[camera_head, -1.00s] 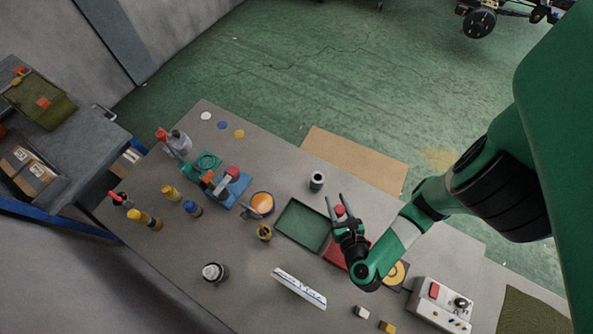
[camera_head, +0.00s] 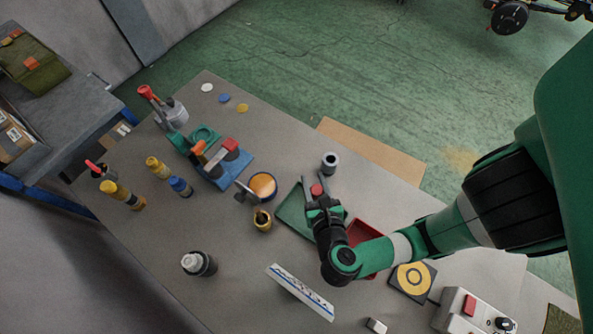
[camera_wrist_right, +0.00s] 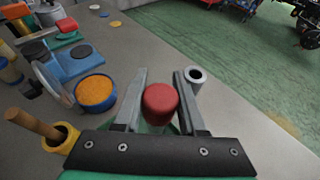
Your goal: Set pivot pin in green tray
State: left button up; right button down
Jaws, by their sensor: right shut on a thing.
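The pivot pin shows as a red-topped cylinder (camera_head: 317,190) between the fingers of my right gripper (camera_head: 314,188). My right gripper is shut on it; in the wrist view, the red top (camera_wrist_right: 160,103) sits between the two grey fingers. The pin's lower part is hidden. The green tray (camera_head: 291,215) lies on the table beneath the right gripper, which covers much of it. I cannot tell how high the pin is above the tray. My left gripper is not in view.
A red tray (camera_head: 366,233) adjoins the green tray on the right. A grey hollow cylinder (camera_head: 329,163) stands behind, and an orange-filled round container (camera_head: 262,186) and a yellow cup (camera_head: 262,220) stand left. A white sign (camera_head: 300,291) stands in front.

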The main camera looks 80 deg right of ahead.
jog(key=w+f+b, duration=0.1)
jog(key=f+b, duration=0.1)
jog(key=f, duration=0.1)
jog(key=w+f+b, duration=0.2)
jog(key=f+b, duration=0.1)
jog(key=w+f+b, duration=0.1)
jog(key=f+b, duration=0.1)
jog(key=f, duration=0.1)
jog(key=shift+w+d+f+b, duration=0.1)
jog(key=shift+w+f+b, duration=0.05)
jog(key=shift+w+b, duration=0.2)
jog(key=shift+c, duration=2.4)
grip_release()
jog(key=shift+r+p, duration=0.25)
jog(key=shift+p, duration=0.05)
